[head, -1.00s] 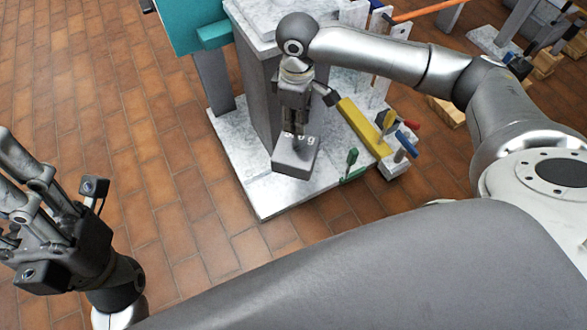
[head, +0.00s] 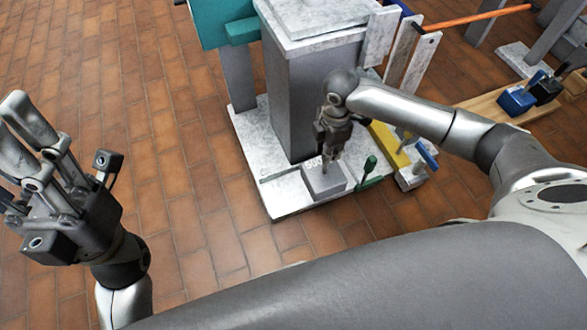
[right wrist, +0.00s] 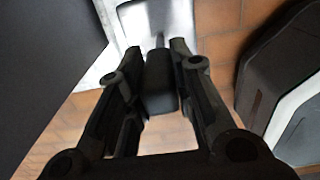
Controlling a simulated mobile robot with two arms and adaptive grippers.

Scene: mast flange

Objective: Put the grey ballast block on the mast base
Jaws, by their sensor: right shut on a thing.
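The grey ballast block (head: 325,181) is low over the front of the pale marbled mast base (head: 284,207), at the foot of the grey column. Whether it touches the base or hangs just above cannot be told. In the right wrist view, a dark part of the block (right wrist: 161,88) sits between the two fingers (right wrist: 155,70). My left gripper (head: 12,125) is at the left edge over bare floor, with fingers apart and nothing between them.
The grey column (head: 300,100) rises right behind the block. A green-handled tool (head: 368,169) stands close to its right, with a yellow bar (head: 388,142) and a blue-handled tool (head: 427,156) beyond. The tiled floor (head: 130,70) at left is clear.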

